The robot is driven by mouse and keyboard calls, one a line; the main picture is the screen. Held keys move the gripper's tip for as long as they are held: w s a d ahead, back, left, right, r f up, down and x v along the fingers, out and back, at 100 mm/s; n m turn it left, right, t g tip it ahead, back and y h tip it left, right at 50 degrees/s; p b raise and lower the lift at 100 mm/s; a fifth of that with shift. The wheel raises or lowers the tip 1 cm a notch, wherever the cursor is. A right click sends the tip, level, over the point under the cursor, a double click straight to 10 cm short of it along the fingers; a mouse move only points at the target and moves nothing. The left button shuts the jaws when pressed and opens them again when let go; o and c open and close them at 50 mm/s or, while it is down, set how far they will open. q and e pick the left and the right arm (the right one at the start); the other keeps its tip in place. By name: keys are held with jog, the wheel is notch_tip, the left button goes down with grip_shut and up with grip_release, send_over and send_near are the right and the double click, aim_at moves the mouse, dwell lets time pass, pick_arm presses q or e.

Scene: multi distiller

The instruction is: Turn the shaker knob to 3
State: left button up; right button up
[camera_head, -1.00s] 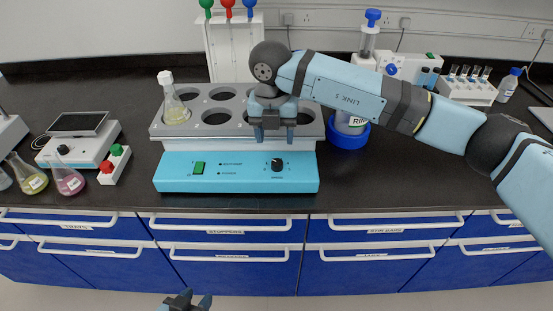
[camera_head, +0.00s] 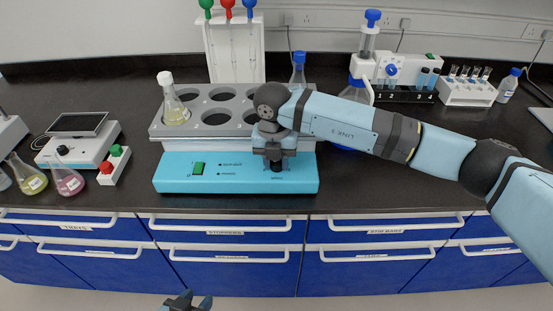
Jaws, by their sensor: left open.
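The shaker (camera_head: 180,172) is a grey rack with round holes on a light blue base, with a green switch (camera_head: 198,168) on its front. Its black knob (camera_head: 276,165) is on the right of the front panel, mostly covered by my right gripper (camera_head: 275,158). That gripper points down and forward right at the knob; I cannot tell whether its fingers touch or grip it. The knob's setting marks are not readable. My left gripper (camera_head: 191,302) is open and empty, low in front of the drawers.
A hotplate (camera_head: 76,142), flasks and a red and green button box (camera_head: 114,165) stand at the left. A test tube rack (camera_head: 468,93) and a small bottle stand back right. Blue drawers (camera_head: 225,228) lie below the black worktop.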

jog(key=shift+c, duration=0.7)
jog(key=shift+m, duration=1.6)
jog(key=o, duration=0.9)
jog(key=shift+o, duration=0.2)
notch_tip(320, 180, up, 14)
jog(key=shift+a+p, duration=0.25)
jog(key=shift+p, duration=0.05)
jog(key=shift+w+f, duration=0.1)
